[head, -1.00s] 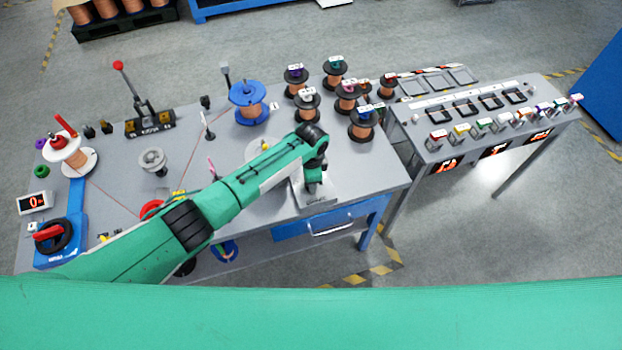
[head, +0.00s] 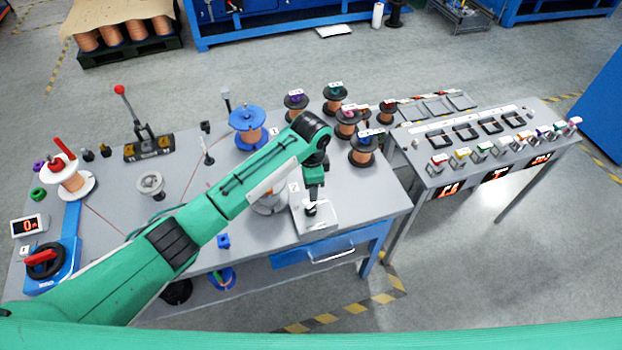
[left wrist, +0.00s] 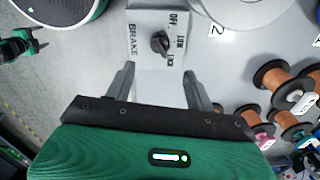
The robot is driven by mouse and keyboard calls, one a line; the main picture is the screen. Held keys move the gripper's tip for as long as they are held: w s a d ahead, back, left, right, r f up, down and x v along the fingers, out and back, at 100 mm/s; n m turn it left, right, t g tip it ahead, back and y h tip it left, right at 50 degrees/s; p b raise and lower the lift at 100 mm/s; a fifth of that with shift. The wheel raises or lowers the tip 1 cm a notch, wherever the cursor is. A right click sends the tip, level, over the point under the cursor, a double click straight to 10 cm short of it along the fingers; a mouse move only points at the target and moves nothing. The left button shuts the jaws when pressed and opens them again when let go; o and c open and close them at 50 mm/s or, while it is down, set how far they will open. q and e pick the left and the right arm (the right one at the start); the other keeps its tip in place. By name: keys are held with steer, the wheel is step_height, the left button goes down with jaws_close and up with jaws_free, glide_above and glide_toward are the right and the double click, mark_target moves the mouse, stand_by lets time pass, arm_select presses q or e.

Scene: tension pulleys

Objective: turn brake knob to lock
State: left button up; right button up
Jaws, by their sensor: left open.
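The brake knob (left wrist: 160,43) is a small dark knob on a pale grey brake plate (left wrist: 143,22) in the left wrist view. The plate is marked BRAKE, OFF, LOW and LOCK; I cannot tell which mark the knob points at. My left gripper (left wrist: 160,88) is open and empty, its two fingers apart, with the knob ahead of the gap between them and not between the fingertips. In the head view my left gripper (head: 311,207) hangs over the brake plate (head: 322,219) at the table's front right and hides the knob.
Copper spools (head: 363,150) stand behind and right of the plate. A blue spool (head: 247,128) stands further back. The table edge and a blue drawer (head: 318,252) lie just in front. A second table (head: 500,150) with coloured clips stands at the right.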

arm_select(q)
steer(key=shift+r, duration=1.5)
